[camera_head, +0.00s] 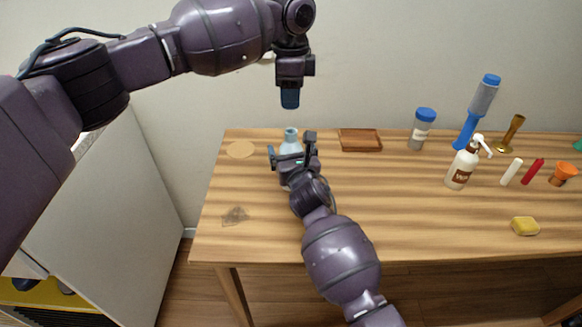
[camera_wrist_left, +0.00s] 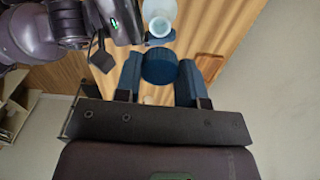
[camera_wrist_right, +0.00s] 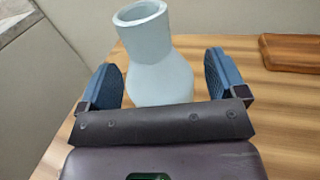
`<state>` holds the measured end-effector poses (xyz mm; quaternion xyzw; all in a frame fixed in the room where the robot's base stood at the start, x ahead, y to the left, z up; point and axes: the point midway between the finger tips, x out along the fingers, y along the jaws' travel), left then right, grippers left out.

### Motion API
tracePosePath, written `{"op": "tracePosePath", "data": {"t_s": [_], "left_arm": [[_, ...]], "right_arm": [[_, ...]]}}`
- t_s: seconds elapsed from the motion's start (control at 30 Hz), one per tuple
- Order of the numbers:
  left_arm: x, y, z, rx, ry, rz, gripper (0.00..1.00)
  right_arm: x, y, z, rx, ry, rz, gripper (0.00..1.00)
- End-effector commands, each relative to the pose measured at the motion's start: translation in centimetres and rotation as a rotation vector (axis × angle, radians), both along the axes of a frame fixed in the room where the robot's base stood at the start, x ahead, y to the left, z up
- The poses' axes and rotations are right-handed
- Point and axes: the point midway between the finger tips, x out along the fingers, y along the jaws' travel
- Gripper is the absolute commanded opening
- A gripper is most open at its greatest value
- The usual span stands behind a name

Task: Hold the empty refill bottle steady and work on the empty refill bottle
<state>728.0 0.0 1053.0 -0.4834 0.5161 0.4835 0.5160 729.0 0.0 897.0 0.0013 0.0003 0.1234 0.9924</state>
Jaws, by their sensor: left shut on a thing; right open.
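The empty refill bottle (camera_head: 291,141) is pale blue, open-necked and upright near the back left of the table. It also shows in the right wrist view (camera_wrist_right: 160,70) and, from above, in the left wrist view (camera_wrist_left: 159,12). My right gripper (camera_head: 290,150) is open, with its fingers on either side of the bottle and gaps visible in the right wrist view (camera_wrist_right: 163,80). My left gripper (camera_head: 290,92) is shut on a round blue cap (camera_wrist_left: 160,66), held in the air above the bottle, apart from its mouth. The lower part of the bottle is hidden by my right gripper.
A shallow wooden tray (camera_head: 360,139) lies right of the bottle. Further right stand a blue-lidded jar (camera_head: 421,130), a tall blue item (camera_head: 480,105) and a pump bottle (camera_head: 462,165). A yellow sponge (camera_head: 525,226) lies at the front right. A round tan disc (camera_head: 241,149) lies left of the bottle.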

Motion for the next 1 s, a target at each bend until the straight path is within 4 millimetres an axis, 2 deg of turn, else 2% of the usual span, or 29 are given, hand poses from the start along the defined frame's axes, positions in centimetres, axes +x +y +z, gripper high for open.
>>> {"op": "tracePosePath", "data": {"t_s": [0.07, 0.53, 0.73, 1.0], "left_arm": [[0.0, 0.0, 0.0, 0.000, 0.000, 0.000, 0.15], [0.0, 0.0, 0.0, 0.000, 0.000, 0.000, 0.15], [0.0, 0.0, -0.7, 0.000, 0.003, 0.000, 0.15], [0.0, 0.1, -3.9, -0.001, 0.002, 0.001, 0.15]], "right_arm": [[0.0, 0.0, 0.0, 0.000, 0.000, 0.000, 0.90], [0.0, 0.0, 0.0, 0.000, 0.000, 0.000, 0.18], [0.0, 0.0, 0.0, 0.000, 0.000, 0.000, 0.17], [0.0, 0.0, 0.0, 0.000, 0.000, 0.000, 0.17]]}}
